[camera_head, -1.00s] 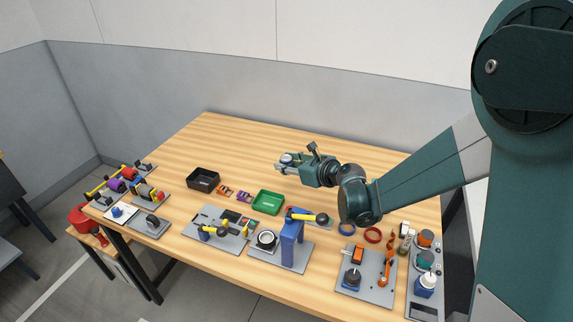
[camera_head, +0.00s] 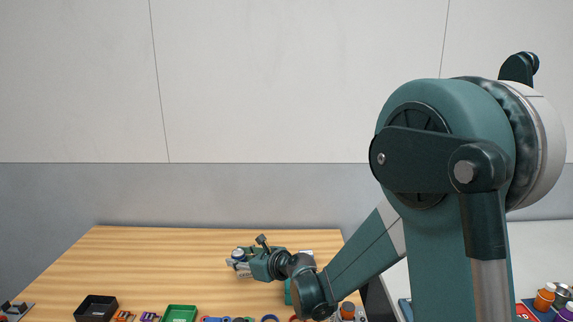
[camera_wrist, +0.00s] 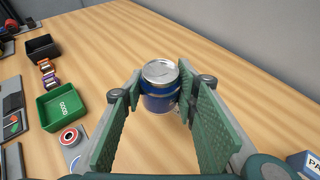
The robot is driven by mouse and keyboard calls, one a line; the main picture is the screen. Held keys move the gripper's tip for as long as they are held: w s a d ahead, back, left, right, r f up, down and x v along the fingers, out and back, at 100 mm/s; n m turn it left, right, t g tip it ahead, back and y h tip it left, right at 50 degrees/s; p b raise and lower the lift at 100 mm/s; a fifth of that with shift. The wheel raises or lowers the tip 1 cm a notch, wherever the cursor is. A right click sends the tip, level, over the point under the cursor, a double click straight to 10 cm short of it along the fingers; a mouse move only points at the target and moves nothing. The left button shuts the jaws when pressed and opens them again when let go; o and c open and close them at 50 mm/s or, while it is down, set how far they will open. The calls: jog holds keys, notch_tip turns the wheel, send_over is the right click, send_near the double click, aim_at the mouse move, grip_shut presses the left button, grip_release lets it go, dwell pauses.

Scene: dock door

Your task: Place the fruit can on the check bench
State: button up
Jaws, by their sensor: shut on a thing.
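The fruit can is likely the blue can with a silver lid (camera_wrist: 160,88) in the wrist view. My gripper (camera_wrist: 163,98) is shut on it, one green pad on each side, and the can is upright. Its label is not readable. In the head view my gripper (camera_head: 240,260) is over the wooden table (camera_head: 170,260), and the can shows small and pale at its tip. Whether the can touches the tabletop is unclear. No bench carries a readable name, so I cannot tell which one is the check bench.
A white surface (camera_head: 535,245) with orange-capped bottles (camera_head: 545,296) is at the right of the head view. Bare wood surrounds the can.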

jog(key=w+d+m+t+h, duration=0.1)
jog(key=d, duration=0.5)
jog(key=w+d+m+h, duration=0.1)
jog(key=d, duration=0.6)
jog(key=w+d+m+t+h, duration=0.1)
jog(key=d, duration=0.6)
jog(key=shift+w+d+r+t, duration=0.1)
jog(key=shift+w+r+t, duration=0.05)
jog(key=shift+w+t, duration=0.15)
jog(key=s+d+m+t+h, duration=0.1)
jog(key=d+m+h, duration=0.2)
jog(key=d, duration=1.5)
jog(key=shift+d+r+m+t, duration=0.2)
jog(key=shift+d+m+t, duration=0.1)
jog(key=shift+d, duration=0.1)
jog(key=shift+s, duration=0.1)
